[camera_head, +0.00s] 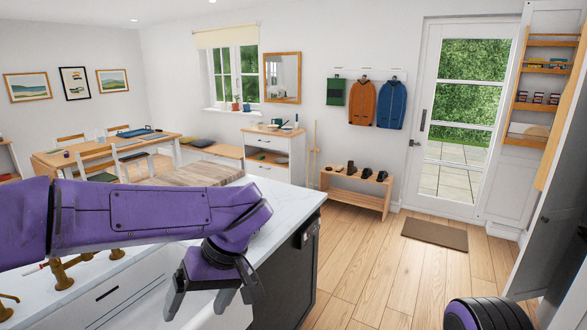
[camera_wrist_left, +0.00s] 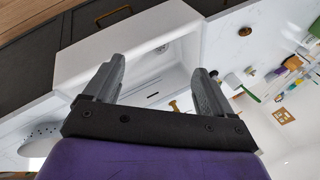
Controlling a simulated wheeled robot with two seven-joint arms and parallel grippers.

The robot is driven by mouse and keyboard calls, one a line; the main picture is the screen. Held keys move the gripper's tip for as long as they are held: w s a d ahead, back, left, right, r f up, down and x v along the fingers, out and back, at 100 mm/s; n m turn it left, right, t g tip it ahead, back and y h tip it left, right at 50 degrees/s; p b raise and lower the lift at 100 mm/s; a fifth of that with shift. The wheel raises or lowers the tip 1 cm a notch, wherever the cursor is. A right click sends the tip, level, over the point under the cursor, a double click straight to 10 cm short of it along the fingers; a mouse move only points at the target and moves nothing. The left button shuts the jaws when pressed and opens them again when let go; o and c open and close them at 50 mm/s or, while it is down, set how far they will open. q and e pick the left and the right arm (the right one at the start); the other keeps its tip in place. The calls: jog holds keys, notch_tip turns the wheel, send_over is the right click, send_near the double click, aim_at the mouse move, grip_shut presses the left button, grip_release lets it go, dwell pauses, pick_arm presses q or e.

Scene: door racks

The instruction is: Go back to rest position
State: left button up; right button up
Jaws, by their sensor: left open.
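My left arm comes in from the left in the head view, stretched across the white counter (camera_head: 290,200). My left gripper (camera_head: 212,300) points down beside the counter's front, above the sink area. Its jaws are apart and nothing shows between them. In the left wrist view the two grey fingers of the left gripper (camera_wrist_left: 158,72) are spread, with the white sink (camera_wrist_left: 85,66) beyond them. A rounded purple and black part of mine shows at the bottom right of the head view; my right gripper does not show.
A wooden door rack (camera_head: 520,98) with jars hangs at the right. A dark appliance front (camera_head: 290,265) lies under the counter's end. A brass tap (camera_head: 62,272) stands by the sink at left. The wood floor (camera_head: 375,265) is clear up to a brown doormat (camera_head: 435,234).

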pick_arm(q)
jog(key=w+a+f+n+t+y+b, duration=0.1)
jog(key=w+a+f+n+t+y, duration=0.45)
jog(key=w+a, duration=0.2)
notch_tip(320, 180, down, 19)
jog(key=s+a+t+h+b, duration=0.2)
jog(key=t+h+b, duration=0.1)
jog(key=t, duration=0.2)
jog(key=s+a+f+m+g+h+b, duration=0.2)
jog(key=s+f+g, duration=0.1)
jog(key=s+f, duration=0.9)
jog(key=s+a+f+m+g+h+b, duration=0.2)
jog(key=s+f+m+g+b, duration=0.1)
jog(key=s+f, duration=1)
jog(key=s, duration=0.5)
jog(key=shift+a+f+b, duration=0.25)
jog(key=shift+f+b, duration=0.05)
jog(key=shift+b, duration=0.05)
jog(key=shift+m, duration=0.25)
